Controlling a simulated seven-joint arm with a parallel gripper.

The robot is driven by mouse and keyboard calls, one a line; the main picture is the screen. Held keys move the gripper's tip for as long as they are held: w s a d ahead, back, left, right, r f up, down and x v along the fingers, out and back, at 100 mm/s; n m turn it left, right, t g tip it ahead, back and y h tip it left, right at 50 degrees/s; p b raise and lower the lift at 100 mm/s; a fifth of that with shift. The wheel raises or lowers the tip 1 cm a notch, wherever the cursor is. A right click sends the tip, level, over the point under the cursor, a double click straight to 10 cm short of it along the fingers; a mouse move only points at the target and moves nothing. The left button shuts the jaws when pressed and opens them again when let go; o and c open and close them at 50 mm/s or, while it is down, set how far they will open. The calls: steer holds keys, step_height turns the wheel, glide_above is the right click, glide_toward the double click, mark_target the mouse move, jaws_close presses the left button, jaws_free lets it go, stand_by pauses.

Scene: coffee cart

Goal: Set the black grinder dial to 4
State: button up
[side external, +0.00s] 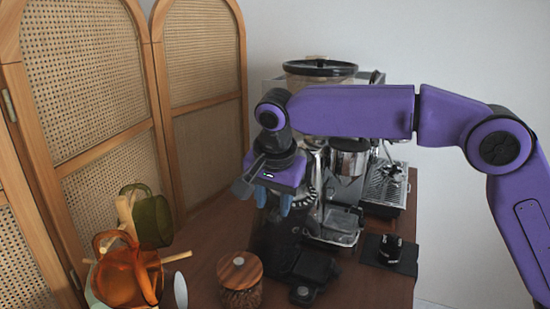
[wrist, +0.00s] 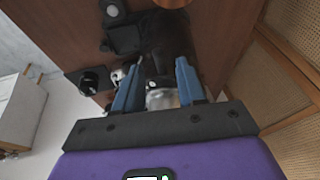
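My gripper (side external: 274,203) points down over the black grinder (side external: 275,238), with its two blue fingers apart. In the wrist view my gripper (wrist: 158,82) is open, and the grinder's dark body (wrist: 168,55) and a pale, glassy round part (wrist: 162,98) lie between and beneath the fingers. No clear grip on anything shows. A dark ring with pale tick marks (side external: 311,192) shows just right of the fingers in the side view; I cannot tell for sure that it is the grinder dial. No dial number is readable, and my gripper hides part of the grinder's top.
The espresso machine (side external: 372,88) stands behind. A black knob-like object (side external: 390,247) sits on a black mat (side external: 408,262) at right. A wooden-lidded jar (side external: 240,272) and a rack with orange (side external: 118,277) and green (side external: 152,222) cups stand left, by a cane screen (side external: 85,80).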

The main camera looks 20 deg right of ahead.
steer(key=v, duration=1.5)
steer(key=shift+r, duration=0.2)
steer(key=shift+d, duration=0.1)
steer(key=s+d+f+n+g, duration=0.1)
steer(key=s+d+f+n, duration=0.9)
steer(key=s+d+f, duration=0.2)
steer(key=s+d+f+n+g+y, duration=0.1)
steer(key=s+d+f+n+g, duration=0.1)
steer(key=s+d+f+n, duration=0.9)
steer(key=s+d+f, duration=0.1)
steer(key=s+d, duration=0.5)
steer(key=d, duration=0.1)
steer(key=shift+d+y, duration=0.3)
steer(key=shift+d, duration=0.1)
steer(key=shift+r, duration=0.1)
stand_by(0.5)
